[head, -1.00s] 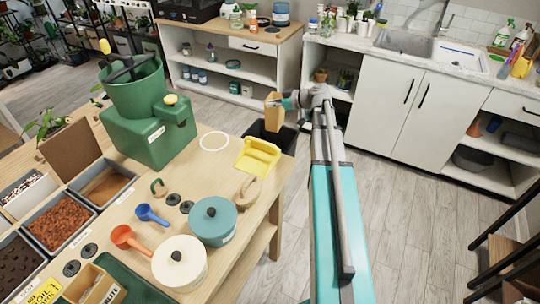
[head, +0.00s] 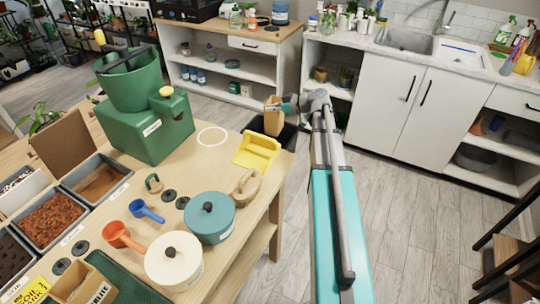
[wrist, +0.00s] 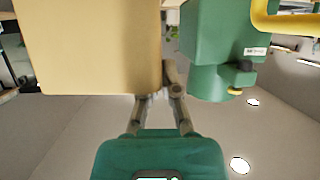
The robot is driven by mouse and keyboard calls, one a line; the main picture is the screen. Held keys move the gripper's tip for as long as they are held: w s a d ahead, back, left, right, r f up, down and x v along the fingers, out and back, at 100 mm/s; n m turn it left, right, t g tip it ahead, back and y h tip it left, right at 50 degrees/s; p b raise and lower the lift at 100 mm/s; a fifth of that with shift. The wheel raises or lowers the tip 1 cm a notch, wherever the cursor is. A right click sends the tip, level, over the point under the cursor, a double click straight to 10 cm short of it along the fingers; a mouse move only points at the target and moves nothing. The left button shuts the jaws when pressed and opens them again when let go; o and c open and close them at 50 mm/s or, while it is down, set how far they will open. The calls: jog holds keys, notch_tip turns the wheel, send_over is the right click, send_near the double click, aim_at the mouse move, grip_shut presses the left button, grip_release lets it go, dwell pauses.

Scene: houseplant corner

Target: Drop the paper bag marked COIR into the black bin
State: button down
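A tan paper bag (head: 273,120) hangs upright from my gripper (head: 284,107) in the head view. The bag fills the upper left of the wrist view (wrist: 90,45), with a plain side facing the camera; I cannot read any COIR marking. My gripper's fingers (wrist: 160,92) are closed in at the bag's edge and hold it. The black bin (head: 287,138) stands on the floor past the table's far right end. The bag is over or just in front of the bin's opening in the head view and hides part of it; its exact height above the rim is unclear.
The wooden table holds a green machine (head: 150,130), a yellow scoop (head: 257,152), a teal pot (head: 209,218) and a cream pot (head: 174,262). White shelving (head: 235,72) and sink cabinets (head: 420,110) stand behind the bin.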

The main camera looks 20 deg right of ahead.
jog(key=shift+f+b, duration=0.5)
jog(key=shift+f, duration=0.2)
jog(key=c, duration=0.7)
grip_release()
